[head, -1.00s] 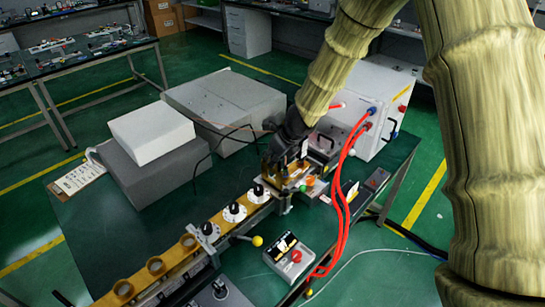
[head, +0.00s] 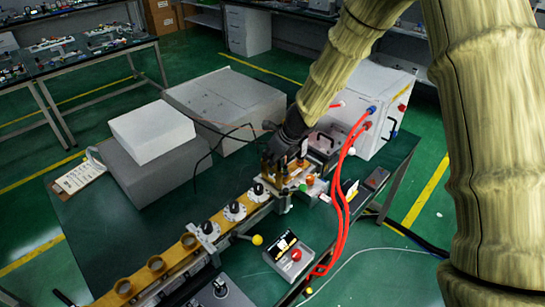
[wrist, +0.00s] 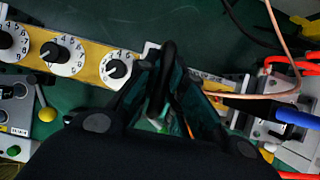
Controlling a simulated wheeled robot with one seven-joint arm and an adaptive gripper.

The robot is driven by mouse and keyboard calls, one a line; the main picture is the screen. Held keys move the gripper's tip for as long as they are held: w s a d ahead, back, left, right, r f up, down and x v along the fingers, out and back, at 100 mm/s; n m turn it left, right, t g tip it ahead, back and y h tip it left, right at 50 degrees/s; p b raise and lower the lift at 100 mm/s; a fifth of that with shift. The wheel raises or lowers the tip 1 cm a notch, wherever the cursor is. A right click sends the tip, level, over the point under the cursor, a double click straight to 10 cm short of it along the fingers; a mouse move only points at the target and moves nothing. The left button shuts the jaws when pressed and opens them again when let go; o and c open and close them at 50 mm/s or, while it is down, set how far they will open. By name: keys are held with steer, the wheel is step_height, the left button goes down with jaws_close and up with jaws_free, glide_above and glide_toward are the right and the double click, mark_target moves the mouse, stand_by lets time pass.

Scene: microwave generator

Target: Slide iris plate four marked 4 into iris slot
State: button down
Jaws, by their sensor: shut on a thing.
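My gripper (head: 277,158) is at the right end of the brass waveguide rail, beside the white box, pointing down. In the wrist view my gripper (wrist: 168,108) has its dark fingers close together over the rail. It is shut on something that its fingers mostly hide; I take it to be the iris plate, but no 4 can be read. The iris slot cannot be made out; the part of the rail under the fingers is hidden.
Several white numbered dials (head: 235,211) stand along the brass rail (head: 172,266). A control box with a red button (head: 296,255) lies in front. Red hoses (head: 345,190) run down from the white cabinet (head: 365,115).

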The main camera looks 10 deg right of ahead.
mark_target(269, 180)
steer(key=shift+f+b, duration=3.75)
steer(key=shift+f, duration=0.85)
stand_by(2.3)
steer(key=c, duration=1.5)
jaws_free()
steer(key=shift+o, duration=0.2)
